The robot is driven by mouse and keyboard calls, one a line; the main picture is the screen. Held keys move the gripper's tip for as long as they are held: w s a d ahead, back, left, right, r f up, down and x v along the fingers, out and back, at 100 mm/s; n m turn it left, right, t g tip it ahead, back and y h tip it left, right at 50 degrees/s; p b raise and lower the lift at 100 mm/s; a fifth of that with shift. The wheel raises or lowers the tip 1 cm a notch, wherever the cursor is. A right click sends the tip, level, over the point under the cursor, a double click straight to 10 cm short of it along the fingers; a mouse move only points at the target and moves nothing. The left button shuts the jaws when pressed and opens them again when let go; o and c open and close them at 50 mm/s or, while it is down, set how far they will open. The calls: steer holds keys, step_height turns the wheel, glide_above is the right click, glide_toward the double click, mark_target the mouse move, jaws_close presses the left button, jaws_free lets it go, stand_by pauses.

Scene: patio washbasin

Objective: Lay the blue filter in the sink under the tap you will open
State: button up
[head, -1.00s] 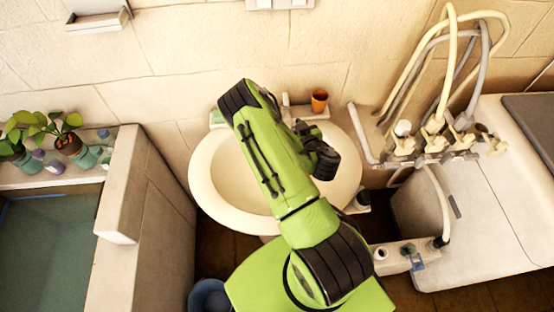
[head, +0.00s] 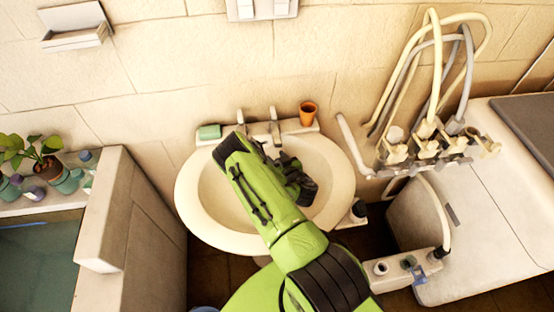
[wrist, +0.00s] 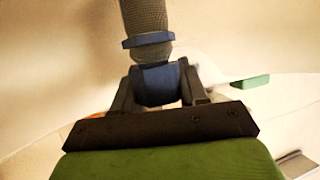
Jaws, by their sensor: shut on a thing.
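In the wrist view my gripper (wrist: 152,80) is shut on the blue filter (wrist: 153,88), holding it by its blue end. The filter's grey mesh body (wrist: 145,18) extends away from the fingers and runs out of the frame. The white sink (head: 190,205) is in the middle of the head view, with my arm over its bowl. Two metal taps stand at the sink's back edge, a left tap (head: 241,119) and a right tap (head: 275,128). I cannot tell whether the filter touches the bowl.
A green soap (head: 208,132) lies on the rim left of the taps; an orange cup (head: 308,112) stands to their right. Pipes with valves (head: 425,145) and a pale counter (head: 480,215) are at right. A stone partition (head: 130,215) is at left.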

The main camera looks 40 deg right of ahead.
steer(key=o, duration=1)
steer(key=shift+f, duration=0.15)
steer(key=shift+o, duration=0.2)
steer(key=shift+s+r, duration=0.3)
steer(key=v, duration=0.7)
steer(key=shift+w, duration=0.1)
